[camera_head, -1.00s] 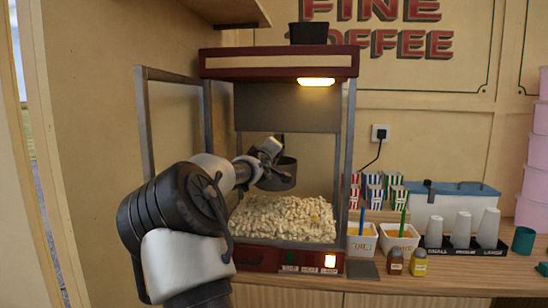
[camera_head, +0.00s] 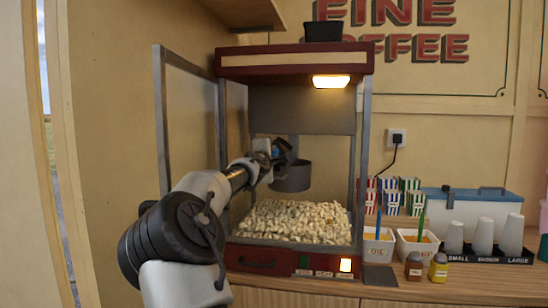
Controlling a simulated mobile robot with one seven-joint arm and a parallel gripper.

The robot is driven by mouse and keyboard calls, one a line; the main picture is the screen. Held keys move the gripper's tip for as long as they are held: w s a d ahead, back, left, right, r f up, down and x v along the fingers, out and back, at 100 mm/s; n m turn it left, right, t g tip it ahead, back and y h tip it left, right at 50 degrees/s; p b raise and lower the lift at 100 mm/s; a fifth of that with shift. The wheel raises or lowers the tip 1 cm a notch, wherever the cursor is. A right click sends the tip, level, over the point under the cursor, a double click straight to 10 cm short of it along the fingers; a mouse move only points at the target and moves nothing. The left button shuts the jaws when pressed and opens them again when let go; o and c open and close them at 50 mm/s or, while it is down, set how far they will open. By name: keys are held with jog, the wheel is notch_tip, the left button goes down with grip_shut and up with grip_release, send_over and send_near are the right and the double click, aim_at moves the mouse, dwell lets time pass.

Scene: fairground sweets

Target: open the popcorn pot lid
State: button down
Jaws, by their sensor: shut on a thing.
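The popcorn pot (camera_head: 292,179) is a grey metal kettle hanging inside the popcorn machine, above the heap of popcorn. A small dark piece, which looks like its lid (camera_head: 288,148), stands tilted above the pot's left rim. My gripper (camera_head: 277,152) reaches in through the machine's open front from the left. It is at this piece and shut on it, as far as the small view shows. The fingertips and the lid's handle are too small to make out, and the inside of the pot is hidden.
The popcorn machine (camera_head: 295,60) has a swung-open glass door (camera_head: 190,120) at left, beside my arm. Popcorn (camera_head: 295,222) fills the machine's floor. On the counter at right are white tubs (camera_head: 415,246), two small bottles (camera_head: 438,267), striped boxes and cups (camera_head: 483,236).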

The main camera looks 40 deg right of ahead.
jog(key=shift+w+f, duration=0.1)
dwell(0.3)
jog(key=c, duration=1.5)
grip_release()
jog(key=shift+c, duration=0.2)
jog(key=shift+a, duration=0.15)
jog(key=b+v, duration=0.3)
jog(key=v, duration=1.4)
jog(key=shift+s+a, duration=0.1)
jog(key=shift+s, duration=0.15)
